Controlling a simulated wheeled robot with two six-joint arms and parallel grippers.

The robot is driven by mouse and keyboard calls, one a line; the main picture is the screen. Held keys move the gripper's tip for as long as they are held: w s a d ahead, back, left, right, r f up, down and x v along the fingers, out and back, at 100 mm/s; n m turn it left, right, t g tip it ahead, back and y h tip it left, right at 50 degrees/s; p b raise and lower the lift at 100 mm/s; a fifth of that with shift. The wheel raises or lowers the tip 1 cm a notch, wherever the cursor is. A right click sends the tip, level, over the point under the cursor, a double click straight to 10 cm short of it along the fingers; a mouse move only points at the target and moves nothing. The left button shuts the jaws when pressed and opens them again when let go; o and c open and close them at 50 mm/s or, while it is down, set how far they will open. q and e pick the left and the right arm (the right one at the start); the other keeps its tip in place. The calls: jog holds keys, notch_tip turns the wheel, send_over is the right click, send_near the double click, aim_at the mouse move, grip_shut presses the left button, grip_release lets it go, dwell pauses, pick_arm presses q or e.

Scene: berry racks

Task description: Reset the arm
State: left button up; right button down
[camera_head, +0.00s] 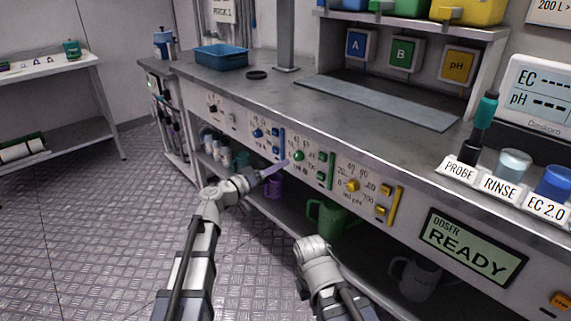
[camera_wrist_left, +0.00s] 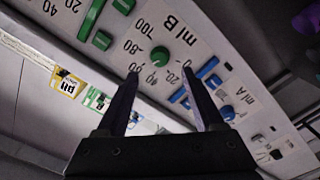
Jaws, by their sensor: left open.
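My left gripper (camera_head: 275,169) is open and empty in front of the doser panel (camera_head: 228,117), near its green and blue sections. In the left wrist view its two dark fingers (camera_wrist_left: 165,95) stand apart with the panel behind them. A green knob (camera_head: 299,155) sits just right of the fingertips in the head view. It also shows beyond the fingers in the left wrist view (camera_wrist_left: 159,56), by the "ml B" scale. A blue knob (camera_head: 257,133) is to the left and a yellow knob (camera_head: 352,185) to the right. My right arm shows at bottom centre, but its gripper does not.
The bench top (camera_head: 330,112) above holds a blue tray (camera_head: 221,57) and a probe (camera_head: 484,118) beside labelled cups. A green jug (camera_head: 327,217) and a purple mug (camera_head: 273,186) stand on the shelf below. The floor (camera_head: 85,225) at left is clear.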

pick_arm(q)
jog(key=shift+s+a, duration=0.4)
jog(key=shift+s, duration=0.05)
jog(key=s+d+f+m+g+y, duration=0.2)
jog(key=s+d+f+g, duration=0.3)
jog(key=s+f, duration=0.35)
jog(key=s+d+f+m+g+y, duration=0.3)
jog(key=s+d+f+g, duration=0.2)
jog(key=s+f, duration=0.4)
jog(key=s+a+f+n+g+y, duration=0.1)
jog(key=s+a+f+g+y, duration=0.25)
jog(key=s+a+y, duration=0.75)
notch_tip(320, 180, up, 36)
jog(key=s+d+h+p, duration=0.1)
jog(key=h+p, duration=0.1)
jog(key=p, duration=3.4)
jog(key=shift+s+d+p, duration=0.3)
jog(key=shift+s, duration=0.1)
